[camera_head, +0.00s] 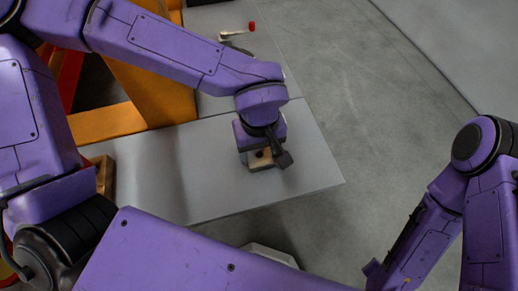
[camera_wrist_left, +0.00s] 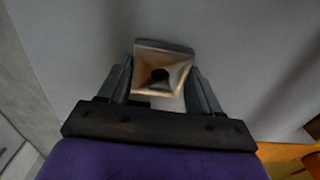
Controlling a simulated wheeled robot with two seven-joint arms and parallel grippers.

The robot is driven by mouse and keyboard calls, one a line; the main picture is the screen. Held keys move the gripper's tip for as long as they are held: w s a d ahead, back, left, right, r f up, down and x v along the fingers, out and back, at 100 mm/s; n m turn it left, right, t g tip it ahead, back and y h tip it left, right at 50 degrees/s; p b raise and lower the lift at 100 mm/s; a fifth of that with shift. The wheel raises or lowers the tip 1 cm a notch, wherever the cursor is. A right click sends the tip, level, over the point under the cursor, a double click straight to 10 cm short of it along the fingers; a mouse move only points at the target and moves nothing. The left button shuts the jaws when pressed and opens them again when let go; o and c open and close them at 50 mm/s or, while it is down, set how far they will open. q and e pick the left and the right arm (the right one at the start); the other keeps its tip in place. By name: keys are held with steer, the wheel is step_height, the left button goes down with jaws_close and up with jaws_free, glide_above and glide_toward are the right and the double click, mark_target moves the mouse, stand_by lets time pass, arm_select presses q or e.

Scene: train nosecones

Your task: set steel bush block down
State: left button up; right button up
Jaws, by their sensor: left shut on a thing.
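The steel bush block (camera_head: 260,160) is a small pale, tan-looking block with a dark round hole in its face. It also shows in the left wrist view (camera_wrist_left: 148,59), between the two fingers. My left gripper (camera_wrist_left: 163,82) is shut on it from both sides. In the head view my left gripper (camera_head: 264,152) points down over the grey table (camera_head: 200,170), near its right end, and partly hides the block. I cannot tell whether the block touches the table top. My right arm shows at the right of the head view, but its gripper is out of frame.
The table top around the block is bare. A red-knobbed lever (camera_head: 251,26) stands on a grey surface at the back. An orange frame (camera_head: 150,75) is at the left behind my arm, and a brown wooden piece (camera_head: 104,175) is at the table's left end.

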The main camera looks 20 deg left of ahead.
arm_select(q)
steer(key=shift+f, duration=0.6)
steer(key=o, duration=1.4)
steer(key=shift+o, duration=0.2)
